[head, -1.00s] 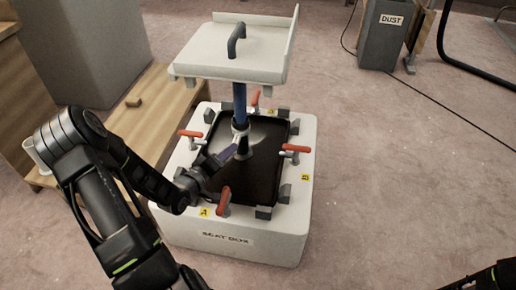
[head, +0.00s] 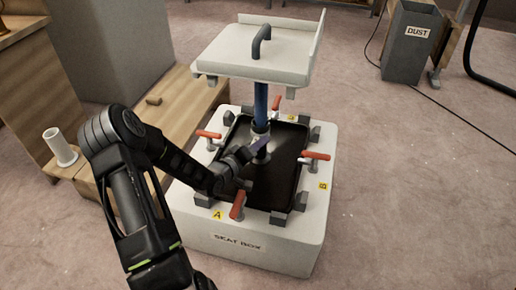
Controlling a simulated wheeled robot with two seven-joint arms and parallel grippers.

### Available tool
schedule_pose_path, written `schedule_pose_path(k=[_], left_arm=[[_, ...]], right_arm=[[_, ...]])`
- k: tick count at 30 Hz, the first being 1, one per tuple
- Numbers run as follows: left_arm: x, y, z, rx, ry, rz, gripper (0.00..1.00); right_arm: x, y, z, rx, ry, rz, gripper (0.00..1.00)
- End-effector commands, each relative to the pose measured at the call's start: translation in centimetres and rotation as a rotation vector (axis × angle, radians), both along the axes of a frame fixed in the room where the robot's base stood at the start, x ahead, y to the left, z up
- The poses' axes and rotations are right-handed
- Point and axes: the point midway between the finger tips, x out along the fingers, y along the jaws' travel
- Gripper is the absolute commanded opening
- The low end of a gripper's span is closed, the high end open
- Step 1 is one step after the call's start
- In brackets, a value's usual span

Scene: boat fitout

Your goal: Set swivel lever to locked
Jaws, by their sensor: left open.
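The white box labelled SEAT BOX (head: 238,244) stands on the floor with a dark recessed opening in its top. A blue post (head: 261,98) rises from it and carries the white seat plate (head: 250,62) with a dark handle. A grey collar (head: 261,128) sits around the post. The swivel lever cannot be told apart clearly; it may be hidden near the collar and gripper. My left gripper (head: 250,154) is open, with its fingers beside the lower post, just below the collar. I cannot tell whether it touches. My right gripper is out of view.
Red-handled clamps, such as the front one (head: 238,205) and the right one (head: 315,157), stand around the box rim. A wooden bench (head: 140,130) with a white cup (head: 60,147) is at left. The DUST bin (head: 408,50) is at the back right. Floor to the right is clear.

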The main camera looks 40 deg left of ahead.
Motion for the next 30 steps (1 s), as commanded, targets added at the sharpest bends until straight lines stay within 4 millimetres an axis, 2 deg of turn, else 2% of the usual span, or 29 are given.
schedule_pose_path(k=[7,22,30], left_arm=[[0.06,0.01,-0.01,-0.001,0.001,0.001,0.41],[0.03,0.01,-0.02,0.0,0.001,0.001,0.0],[0.01,0.01,-0.04,0.0,0.001,0.001,0.0]], right_arm=[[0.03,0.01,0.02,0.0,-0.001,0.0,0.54],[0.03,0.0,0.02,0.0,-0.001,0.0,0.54],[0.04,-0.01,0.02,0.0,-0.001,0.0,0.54]])
